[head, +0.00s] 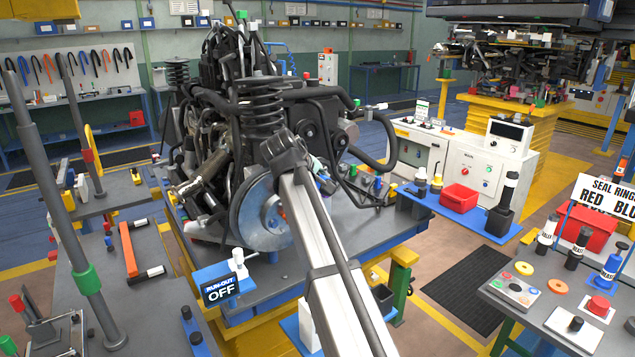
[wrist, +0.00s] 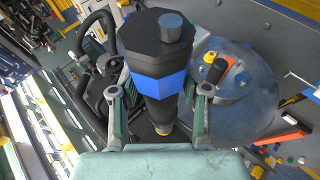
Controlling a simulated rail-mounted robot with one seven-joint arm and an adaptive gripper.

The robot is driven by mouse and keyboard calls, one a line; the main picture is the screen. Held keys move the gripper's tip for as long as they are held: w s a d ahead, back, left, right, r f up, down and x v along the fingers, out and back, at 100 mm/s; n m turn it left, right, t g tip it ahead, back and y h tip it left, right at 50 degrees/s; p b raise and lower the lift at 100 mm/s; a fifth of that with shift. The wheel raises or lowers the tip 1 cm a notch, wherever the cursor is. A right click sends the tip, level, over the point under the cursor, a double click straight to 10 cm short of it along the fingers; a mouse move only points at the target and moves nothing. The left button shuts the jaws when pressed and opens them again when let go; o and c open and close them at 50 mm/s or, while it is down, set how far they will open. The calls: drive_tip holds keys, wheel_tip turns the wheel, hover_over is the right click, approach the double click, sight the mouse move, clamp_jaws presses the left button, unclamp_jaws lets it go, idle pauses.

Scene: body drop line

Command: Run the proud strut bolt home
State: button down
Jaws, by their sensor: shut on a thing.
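My gripper (wrist: 160,118) is shut on a black tool with a blue band (wrist: 160,88) in the wrist view. The tool has a faceted black head with a round grey knob, and narrows to a small yellowish tip over dark parts. In the head view my arm hides most of the gripper in front of the engine and suspension assembly. A black coil-spring strut (head: 262,100) stands on that assembly, above the grey brake disc (head: 262,215). The disc also shows in the wrist view (wrist: 245,95), right of the tool. I cannot make out the proud strut bolt.
A "RUN-OUT OFF" sign (head: 220,290) stands on the grey carrier's front edge. A control cabinet (head: 460,160) and blue shelf with a red bin (head: 459,197) are right of the assembly. A side table (head: 575,335) is at far right. Floor around the black mat (head: 463,297) is clear.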

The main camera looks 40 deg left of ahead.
drive_tip(key=shift+w+a+r+p, duration=0.15)
drive_tip(key=shift+a+p, duration=0.15)
drive_tip(key=shift+a, duration=0.5)
idle(3.8)
drive_tip(key=shift+d, duration=0.15)
idle(0.3)
drive_tip(key=shift+s+d+p, duration=0.15)
drive_tip(key=shift+s+d, duration=0.05)
drive_tip(key=shift+d, duration=0.55)
drive_tip(key=shift+s+d+p, duration=0.2)
drive_tip(key=shift+s+d, duration=0.05)
drive_tip(key=shift+d, duration=0.55)
drive_tip(key=shift+s+d+p, duration=0.15)
drive_tip(key=shift+s+d, duration=0.05)
drive_tip(key=shift+d, duration=0.55)
